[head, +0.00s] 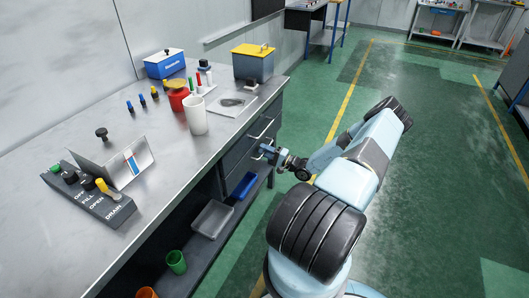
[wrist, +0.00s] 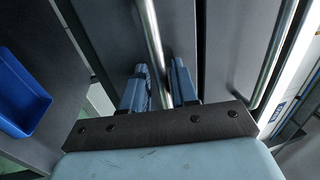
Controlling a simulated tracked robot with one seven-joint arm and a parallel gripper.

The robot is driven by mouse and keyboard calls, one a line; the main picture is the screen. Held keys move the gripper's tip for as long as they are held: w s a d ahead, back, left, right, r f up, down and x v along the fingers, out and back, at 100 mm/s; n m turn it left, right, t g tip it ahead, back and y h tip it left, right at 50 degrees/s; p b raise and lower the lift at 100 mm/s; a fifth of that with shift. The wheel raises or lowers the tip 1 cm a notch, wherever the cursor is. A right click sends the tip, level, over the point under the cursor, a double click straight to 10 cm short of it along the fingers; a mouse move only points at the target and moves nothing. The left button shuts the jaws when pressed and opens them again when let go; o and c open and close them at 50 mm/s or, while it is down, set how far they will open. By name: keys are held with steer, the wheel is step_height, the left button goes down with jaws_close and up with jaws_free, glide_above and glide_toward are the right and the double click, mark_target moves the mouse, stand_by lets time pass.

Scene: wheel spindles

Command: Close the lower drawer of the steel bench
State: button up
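The steel bench (head: 150,185) has two drawers under its right end, with dark grey fronts and bar handles. In the wrist view, the lower drawer's front (wrist: 110,35) fills the middle, and its bar handle (wrist: 150,35) runs down between my fingertips. The upper drawer's front (wrist: 235,40) and handle (wrist: 277,50) are to the right. My gripper (wrist: 160,82) has its blue fingers apart, one on each side of the lower handle; contact is unclear. In the head view, my gripper (head: 268,152) is at the drawer fronts. How far the lower drawer stands out is hard to tell.
A blue tray (head: 243,186), also in the wrist view (wrist: 20,90), and a grey tray (head: 212,219) sit on the shelf below, with a green cup (head: 176,262). Bottles, boxes and a control panel (head: 88,195) are on the benchtop. The green floor (head: 440,160) at right is clear.

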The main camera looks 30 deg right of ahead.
steer(key=v, duration=1.3)
steer(key=shift+s+d, duration=0.3)
steer(key=shift+f, duration=0.1)
